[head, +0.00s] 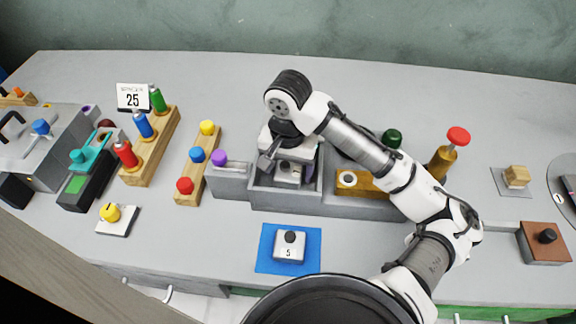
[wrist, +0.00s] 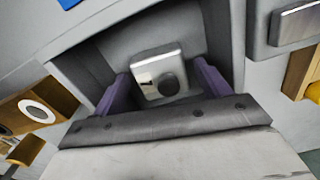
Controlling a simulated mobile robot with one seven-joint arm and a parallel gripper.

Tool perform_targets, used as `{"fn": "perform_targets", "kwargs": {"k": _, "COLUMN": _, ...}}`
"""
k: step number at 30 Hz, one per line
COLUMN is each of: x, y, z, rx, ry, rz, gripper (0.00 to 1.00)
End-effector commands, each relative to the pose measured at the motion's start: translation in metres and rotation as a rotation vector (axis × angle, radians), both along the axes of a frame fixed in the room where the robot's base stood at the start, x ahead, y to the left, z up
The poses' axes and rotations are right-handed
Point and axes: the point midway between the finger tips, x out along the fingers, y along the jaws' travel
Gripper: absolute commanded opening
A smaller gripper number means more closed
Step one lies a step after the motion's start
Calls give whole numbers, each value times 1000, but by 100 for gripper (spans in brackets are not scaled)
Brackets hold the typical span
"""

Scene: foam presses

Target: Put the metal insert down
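A metal insert (wrist: 150,68), a silver block with a dark round knob, sits in the grey open-topped box (head: 257,198) at the middle of the counter. In the head view the insert (head: 289,174) shows partly under my gripper (head: 288,160). My gripper is over the box, pointing down. In the wrist view its two purple fingers (wrist: 162,76) are spread on either side of the insert, with visible gaps to it. The gripper is open and holds nothing. A similar silver block marked 5 (head: 289,251) stands on a blue mat (head: 268,260) in front.
Beside the box on the left is a grey block with a purple knob (head: 219,159); on the right, a wooden block with a white ring (head: 347,179). Racks of coloured bottles (head: 140,172) and knobs (head: 184,192) stand left. My arm spans the right side.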

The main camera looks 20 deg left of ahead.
Motion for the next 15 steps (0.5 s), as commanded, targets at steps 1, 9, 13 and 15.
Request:
{"fn": "perform_targets", "kwargs": {"k": 1, "x": 0, "y": 0, "z": 0, "rx": 0, "ry": 0, "rz": 0, "gripper": 81}}
{"fn": "perform_targets", "kwargs": {"k": 9, "x": 0, "y": 0, "z": 1, "rx": 0, "ry": -1, "rz": 0, "gripper": 81}}
{"fn": "perform_targets", "kwargs": {"k": 13, "x": 1, "y": 0, "z": 10, "rx": 0, "ry": -3, "rz": 0, "gripper": 81}}
{"fn": "perform_targets", "kwargs": {"k": 15, "x": 1, "y": 0, "z": 20, "rx": -1, "ry": -5, "rz": 1, "gripper": 81}}
